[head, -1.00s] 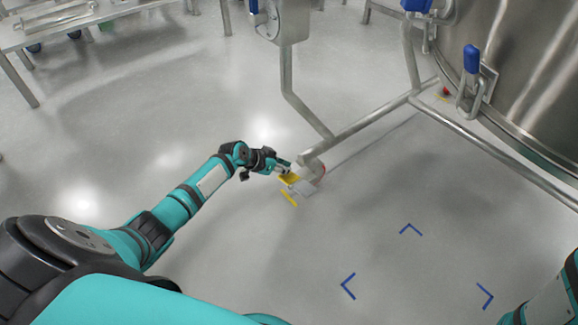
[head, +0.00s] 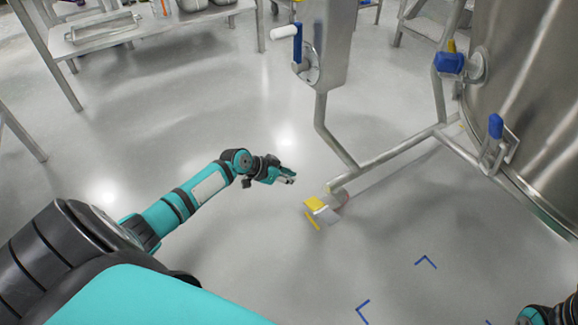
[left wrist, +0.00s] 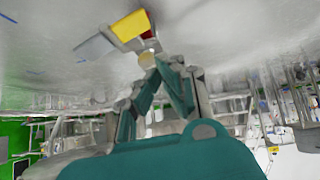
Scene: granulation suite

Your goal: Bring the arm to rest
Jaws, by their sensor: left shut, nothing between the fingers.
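My left arm reaches in from the left in the head view. Its gripper (head: 288,180) is shut and empty, held in the air to the left of a caster with a yellow pedal (head: 314,204) at the foot of a steel frame. A clear gap shows between the fingertips and the pedal in the picture. In the left wrist view the shut fingers (left wrist: 162,62) stand in front of the pedal (left wrist: 131,26). A small part of my right arm (head: 545,312) shows at the lower right; its gripper is out of view.
The steel frame (head: 392,152) carries a large steel vessel (head: 535,90) with blue-handled clamps at the right. A steel table (head: 150,30) stands at the back left. Blue corner marks (head: 426,262) lie on the floor. The floor between table and frame is clear.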

